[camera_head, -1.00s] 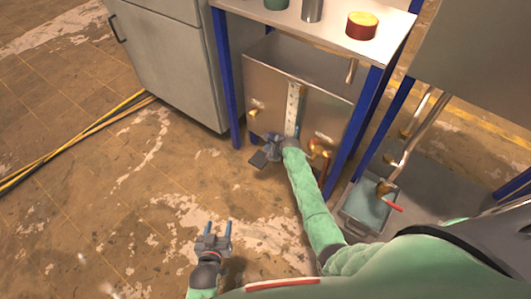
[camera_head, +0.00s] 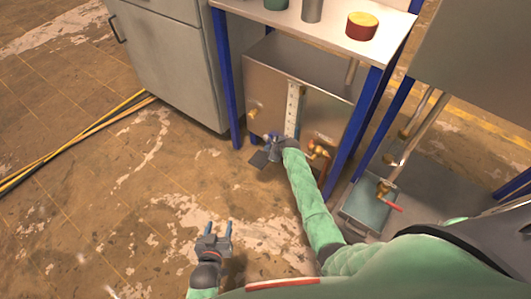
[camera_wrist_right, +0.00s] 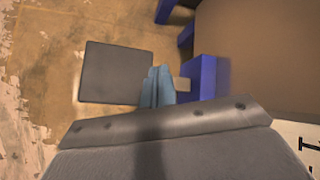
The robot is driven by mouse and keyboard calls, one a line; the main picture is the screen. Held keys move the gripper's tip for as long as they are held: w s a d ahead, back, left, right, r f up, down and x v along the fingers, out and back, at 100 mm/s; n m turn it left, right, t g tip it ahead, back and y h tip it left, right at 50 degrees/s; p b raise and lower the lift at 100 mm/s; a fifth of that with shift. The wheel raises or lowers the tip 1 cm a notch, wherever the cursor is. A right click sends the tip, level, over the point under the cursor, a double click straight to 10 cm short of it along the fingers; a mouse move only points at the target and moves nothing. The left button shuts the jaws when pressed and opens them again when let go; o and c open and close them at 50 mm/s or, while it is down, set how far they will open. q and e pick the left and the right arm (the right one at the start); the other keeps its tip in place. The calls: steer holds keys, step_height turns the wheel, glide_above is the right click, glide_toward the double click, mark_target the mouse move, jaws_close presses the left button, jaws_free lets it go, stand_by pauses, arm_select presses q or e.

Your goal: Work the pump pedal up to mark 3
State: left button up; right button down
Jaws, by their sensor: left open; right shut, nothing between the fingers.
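The pump pedal, a dark flat plate (camera_head: 259,158), sits low at the front of a metal box (camera_head: 325,118). It also shows in the right wrist view (camera_wrist_right: 115,73). My right gripper (camera_head: 268,144) is shut and empty, close over the pedal's side nearest the box. Its blue fingertips (camera_wrist_right: 157,84) are at the plate's right edge in the wrist view; I cannot tell whether they touch it. A pale marked strip (camera_head: 292,110) runs up the box front; its marks are too small to read. My left gripper (camera_head: 217,230) is open and empty above the floor.
Brass valves (camera_head: 318,152) stick out right of the pedal. Blue table legs (camera_head: 228,95) flank the box. A grey cabinet (camera_head: 172,60) stands left, and a bin (camera_head: 366,208) with a red-handled tap stands right. The floor on the left is mostly clear, with cables.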

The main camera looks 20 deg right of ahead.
steer(key=shift+f, duration=0.25)
stand_by(0.3)
steer(key=shift+s+a+f+b, duration=0.15)
steer(key=shift+f+b, duration=0.1)
steer(key=shift+f, duration=0.65)
steer(key=shift+s+a+f+b, duration=0.1)
steer(key=shift+f+b, duration=0.1)
steer(key=shift+f, duration=0.65)
stand_by(1.9)
steer(key=shift+r, duration=0.1)
steer(key=shift+w+d+r+p, duration=0.1)
steer(key=shift+r+p, duration=1.6)
steer(key=shift+p, duration=0.4)
steer(key=shift+r, duration=0.3)
steer(key=shift+w+d, duration=0.1)
steer(key=r+p, duration=0.1)
steer(key=p, duration=0.1)
steer(key=r+p, duration=0.3)
steer(key=r, duration=0.1)
steer(key=shift+w+d+p, duration=0.2)
steer(key=shift+d+p, duration=0.05)
steer(key=shift+p, duration=0.15)
